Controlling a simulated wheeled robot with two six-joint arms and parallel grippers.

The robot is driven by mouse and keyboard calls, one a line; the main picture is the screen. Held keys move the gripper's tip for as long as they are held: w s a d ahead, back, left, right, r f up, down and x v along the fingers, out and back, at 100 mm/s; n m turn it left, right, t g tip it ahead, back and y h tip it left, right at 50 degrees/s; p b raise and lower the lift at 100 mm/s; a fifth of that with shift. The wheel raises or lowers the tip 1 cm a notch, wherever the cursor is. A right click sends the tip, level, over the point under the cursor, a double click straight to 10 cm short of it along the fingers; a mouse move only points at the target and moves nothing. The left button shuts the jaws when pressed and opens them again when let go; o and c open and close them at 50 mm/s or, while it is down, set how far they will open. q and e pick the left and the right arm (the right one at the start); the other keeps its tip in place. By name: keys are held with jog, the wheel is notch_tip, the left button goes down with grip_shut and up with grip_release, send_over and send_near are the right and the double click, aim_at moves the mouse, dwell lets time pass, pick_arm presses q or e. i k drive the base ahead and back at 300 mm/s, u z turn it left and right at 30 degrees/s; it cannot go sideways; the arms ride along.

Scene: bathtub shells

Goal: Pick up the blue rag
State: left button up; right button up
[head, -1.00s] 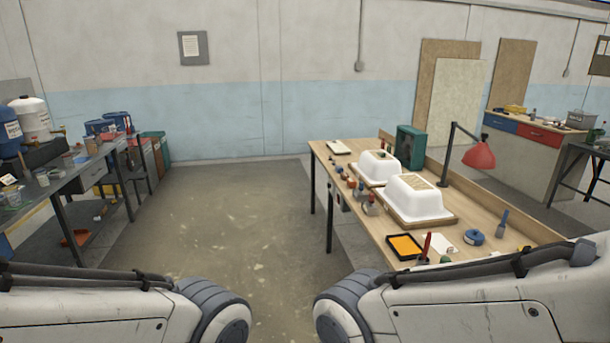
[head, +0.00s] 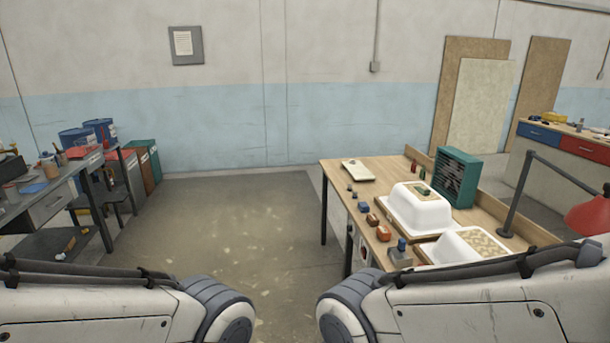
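I cannot make out a blue rag for sure in the head view. A small flat blue item (head: 34,188) lies on the left workbench, too small to identify. A small blue object (head: 364,207) sits near the left edge of the right workbench, and it looks more like a block than cloth. My two arms show at the bottom left and bottom right, but both grippers are out of view.
The grey left bench (head: 62,193) is cluttered. Bins (head: 142,160) stand beyond it. Open floor (head: 225,225) lies between the benches.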

aim_at(363, 207)
jog(key=i, duration=3.45)
jog(key=z, duration=0.9)
